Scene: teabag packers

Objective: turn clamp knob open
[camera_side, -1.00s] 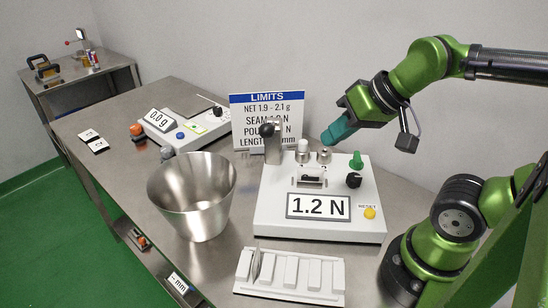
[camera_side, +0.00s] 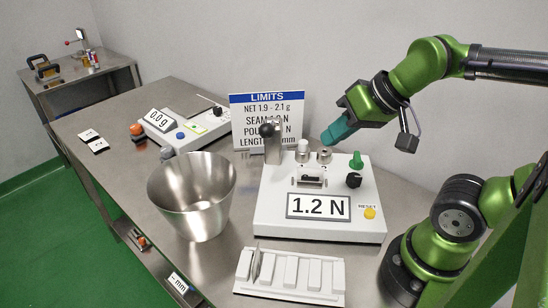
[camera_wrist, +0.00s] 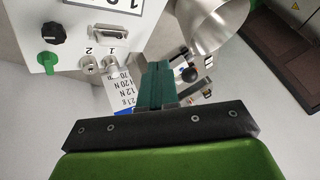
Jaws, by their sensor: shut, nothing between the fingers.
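The white force tester (camera_side: 270,215) stands on the steel table and shows "1.2 N". On its rear edge are a white-topped post (camera_side: 303,148) and a shorter metal post (camera_side: 324,156); they appear near labels 1 and 2 in the wrist view (camera_wrist: 112,66). A green knob (camera_side: 356,160) and a black knob (camera_side: 354,180) sit at its right; both also show in the wrist view, green (camera_wrist: 48,61) and black (camera_wrist: 52,33). Which one is the clamp knob I cannot tell. My gripper (camera_side: 327,140), with teal fingers (camera_wrist: 157,75), is shut and empty, above and behind the metal post.
A steel bucket (camera_side: 192,195) stands left of the tester, and a white slotted tray (camera_side: 245,264) lies in front. A lever with a black ball (camera_side: 267,130) rises at the tester's back left. A limits sign (camera_side: 262,98) and a scale (camera_side: 190,128) stand behind.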

